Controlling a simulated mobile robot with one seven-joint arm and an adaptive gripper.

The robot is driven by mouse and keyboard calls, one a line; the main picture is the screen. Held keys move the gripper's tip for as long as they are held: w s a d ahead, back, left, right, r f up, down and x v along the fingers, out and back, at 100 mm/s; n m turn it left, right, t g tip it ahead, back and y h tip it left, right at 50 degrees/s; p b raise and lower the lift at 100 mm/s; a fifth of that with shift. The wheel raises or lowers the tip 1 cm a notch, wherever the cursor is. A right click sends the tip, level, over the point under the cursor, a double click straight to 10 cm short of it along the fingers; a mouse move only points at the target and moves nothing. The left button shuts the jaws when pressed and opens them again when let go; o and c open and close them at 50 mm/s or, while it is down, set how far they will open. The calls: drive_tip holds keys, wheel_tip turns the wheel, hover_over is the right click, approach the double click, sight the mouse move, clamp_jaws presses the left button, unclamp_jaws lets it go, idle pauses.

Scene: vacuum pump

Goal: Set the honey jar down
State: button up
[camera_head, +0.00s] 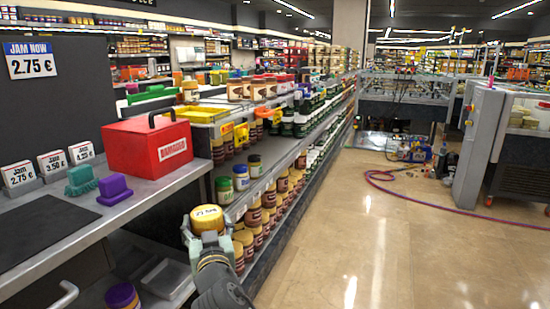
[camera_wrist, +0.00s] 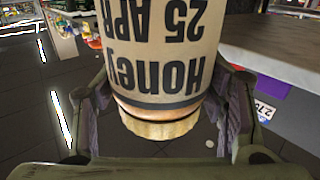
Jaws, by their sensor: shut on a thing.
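The honey jar (camera_wrist: 155,50) fills the middle of the wrist view, with a cream label reading "Honey 25 APR" upside down and a yellowish lid. In the head view the jar's yellow lid (camera_head: 207,213) shows at the end of my arm. My gripper (camera_head: 208,240) is shut around the jar, one finger on each side. It holds the jar upright in front of the shelf, to the right of the grey counter. The jar's body is mostly hidden by my gripper in the head view.
The grey counter (camera_head: 75,228) at left carries a red box (camera_head: 147,145), price signs, and green and purple stamps. Shelves (camera_head: 262,170) full of jars run along the middle. A purple-lidded jar (camera_head: 123,296) stands low at left. The floor (camera_head: 350,240) at right is open, with a red hose (camera_head: 440,218).

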drive_tip(key=w+d+f+m+h, duration=0.25)
drive_tip(key=d+f+h, duration=0.25)
drive_tip(key=d+f, duration=0.3)
drive_tip(key=w+d+f+m+h, duration=0.2)
drive_tip(key=d+f+m+h, duration=0.3)
drive_tip(key=f, duration=0.6)
drive_tip(key=s+d+f, duration=0.1)
drive_tip(key=s+f, duration=0.4)
drive_tip(key=f, duration=0.3)
drive_tip(key=s+d+f+p, duration=0.1)
drive_tip(key=s+f, duration=0.4)
drive_tip(key=f, duration=0.3)
drive_tip(key=shift+d+f+n, duration=0.2)
drive_tip(key=shift+d+n, duration=0.15)
drive_tip(key=shift+s, duration=0.15)
